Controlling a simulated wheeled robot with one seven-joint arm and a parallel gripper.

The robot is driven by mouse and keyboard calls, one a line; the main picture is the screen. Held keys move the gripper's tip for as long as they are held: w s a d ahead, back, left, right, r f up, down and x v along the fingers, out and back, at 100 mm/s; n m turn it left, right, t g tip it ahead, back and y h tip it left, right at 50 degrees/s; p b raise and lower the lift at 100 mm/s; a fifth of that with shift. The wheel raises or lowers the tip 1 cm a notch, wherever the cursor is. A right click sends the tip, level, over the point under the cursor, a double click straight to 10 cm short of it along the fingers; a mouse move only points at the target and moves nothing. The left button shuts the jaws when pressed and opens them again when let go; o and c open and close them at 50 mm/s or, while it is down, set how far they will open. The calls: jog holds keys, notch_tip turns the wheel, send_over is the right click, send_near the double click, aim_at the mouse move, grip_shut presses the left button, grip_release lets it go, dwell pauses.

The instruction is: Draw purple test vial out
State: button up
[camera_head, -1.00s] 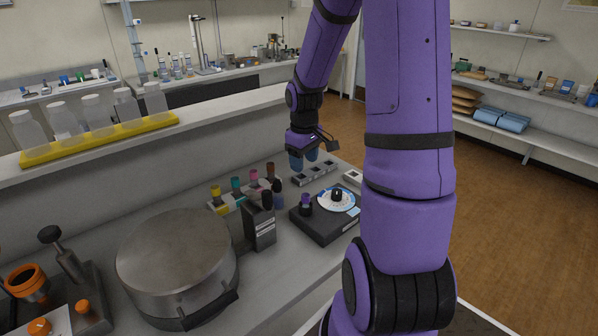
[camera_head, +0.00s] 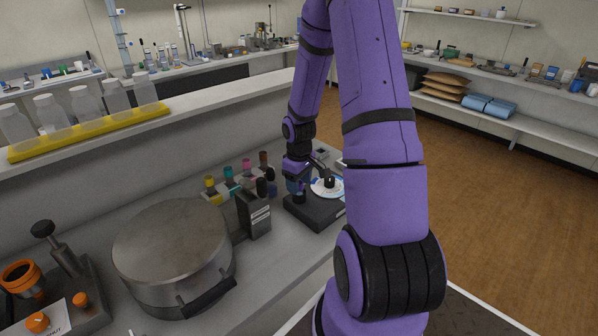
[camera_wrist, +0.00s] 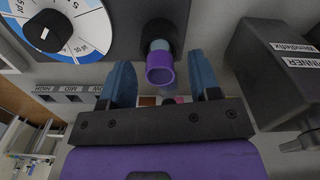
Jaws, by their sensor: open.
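The purple test vial (camera_wrist: 160,68) shows in the wrist view as a purple ring-shaped end with a paler blue-grey part behind it. It sits in a dark round socket on the dark analyser block (camera_wrist: 122,35). My gripper (camera_wrist: 160,62) is open, its two blue fingers on either side of the vial in the picture. A gap shows at both sides, and no finger touches it. In the head view my gripper (camera_head: 297,184) is low over the block (camera_head: 312,214), and the vial is mostly hidden there.
A white and blue dial (camera_wrist: 88,22) with a black knob lies on the block beside the vial. A dark upright box (camera_wrist: 275,75) stands close on the other side. Several coloured-cap vials (camera_head: 228,172) stand behind, and a large metal pot (camera_head: 172,245) stands left.

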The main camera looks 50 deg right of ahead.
jog(key=shift+f, duration=0.5)
grip_shut()
jog(key=shift+r, duration=0.75)
dwell(0.5)
jog(key=shift+r, duration=2.85)
